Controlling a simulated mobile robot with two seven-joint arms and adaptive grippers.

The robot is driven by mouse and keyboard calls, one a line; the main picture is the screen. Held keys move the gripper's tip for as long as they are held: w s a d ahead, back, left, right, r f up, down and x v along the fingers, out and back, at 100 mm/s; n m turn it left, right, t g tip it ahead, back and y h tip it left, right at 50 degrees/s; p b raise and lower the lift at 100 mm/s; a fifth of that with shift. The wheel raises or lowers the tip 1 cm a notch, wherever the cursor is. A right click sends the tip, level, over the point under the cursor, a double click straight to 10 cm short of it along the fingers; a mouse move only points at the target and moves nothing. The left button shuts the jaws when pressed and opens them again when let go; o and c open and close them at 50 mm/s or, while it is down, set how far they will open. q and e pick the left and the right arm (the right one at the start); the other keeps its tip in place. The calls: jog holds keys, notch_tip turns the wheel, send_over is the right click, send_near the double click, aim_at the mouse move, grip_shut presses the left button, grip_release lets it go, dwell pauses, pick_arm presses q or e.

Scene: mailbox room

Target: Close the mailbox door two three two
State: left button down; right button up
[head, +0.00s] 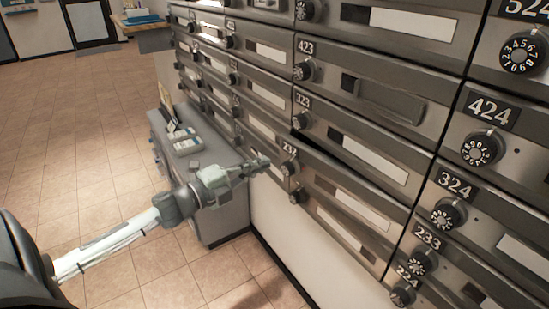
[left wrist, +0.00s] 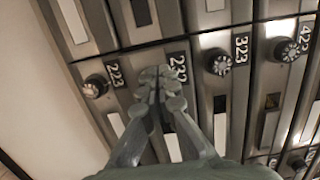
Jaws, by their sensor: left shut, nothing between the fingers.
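Mailbox door 232 (head: 325,186) is in the lower part of the metal mailbox wall in the head view, with its number plate (head: 289,149) at its left end. A dark gap runs along its upper edge, so it looks slightly ajar. The plate 232 (left wrist: 178,66) also shows in the left wrist view. My left gripper (head: 262,163) is shut and empty, with its tips at the left end of door 232, close to its knob (head: 290,168). In the left wrist view the shut fingertips (left wrist: 160,80) cover that knob; contact is unclear. My right gripper is in neither view.
Door 323 (head: 340,137) with its dial is just above, and door 423 (head: 375,95) above that. Dial 223 (left wrist: 95,86) is beside my fingers in the wrist view. A grey cabinet (head: 222,222) stands behind my left arm. The tiled floor at left is clear.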

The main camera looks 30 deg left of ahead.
aim_at(284, 153)
pick_arm(q)
jog(key=shift+x, duration=2.4)
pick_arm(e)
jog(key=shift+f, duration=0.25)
